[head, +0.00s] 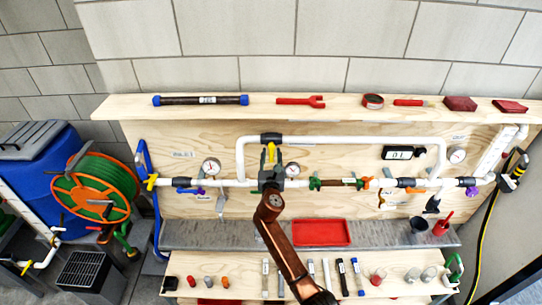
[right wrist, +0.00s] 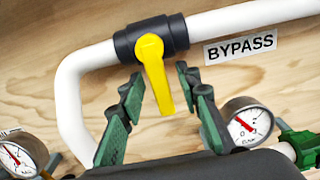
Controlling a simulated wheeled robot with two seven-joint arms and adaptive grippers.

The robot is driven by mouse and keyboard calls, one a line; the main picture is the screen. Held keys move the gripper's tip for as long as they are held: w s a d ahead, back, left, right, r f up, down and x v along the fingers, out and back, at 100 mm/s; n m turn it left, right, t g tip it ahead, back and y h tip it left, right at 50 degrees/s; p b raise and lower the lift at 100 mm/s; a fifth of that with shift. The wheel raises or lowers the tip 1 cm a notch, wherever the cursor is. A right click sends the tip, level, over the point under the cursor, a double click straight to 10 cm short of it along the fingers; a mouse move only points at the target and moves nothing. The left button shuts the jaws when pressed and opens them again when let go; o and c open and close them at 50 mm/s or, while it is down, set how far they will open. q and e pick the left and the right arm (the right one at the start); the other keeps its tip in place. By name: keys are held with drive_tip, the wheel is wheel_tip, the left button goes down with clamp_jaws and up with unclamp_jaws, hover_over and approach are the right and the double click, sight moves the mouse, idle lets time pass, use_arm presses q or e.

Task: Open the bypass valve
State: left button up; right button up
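The bypass valve is a black fitting (head: 271,138) on the upper white pipe loop, and its body (right wrist: 150,40) shows large in the right wrist view. Its yellow lever (right wrist: 152,72) points down, across the pipe, slightly tilted. A "BYPASS" label (right wrist: 240,44) is on the board just right of the valve. My right gripper (right wrist: 160,82) is open, with one green-padded finger on each side of the lever. The fingers look apart from the lever. In the head view the right gripper (head: 271,164) sits just below the valve and hides the pipe behind it. My left gripper is not in view.
Gauges (head: 211,167) stand on either side of the gripper on the lower pipe. A shelf (head: 220,112) with tools runs above the board. A red tray (head: 321,233) lies below. A hose reel (head: 95,187) and blue tank stand at left.

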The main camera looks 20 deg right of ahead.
drive_tip(key=shift+c, duration=0.4)
clamp_jaws()
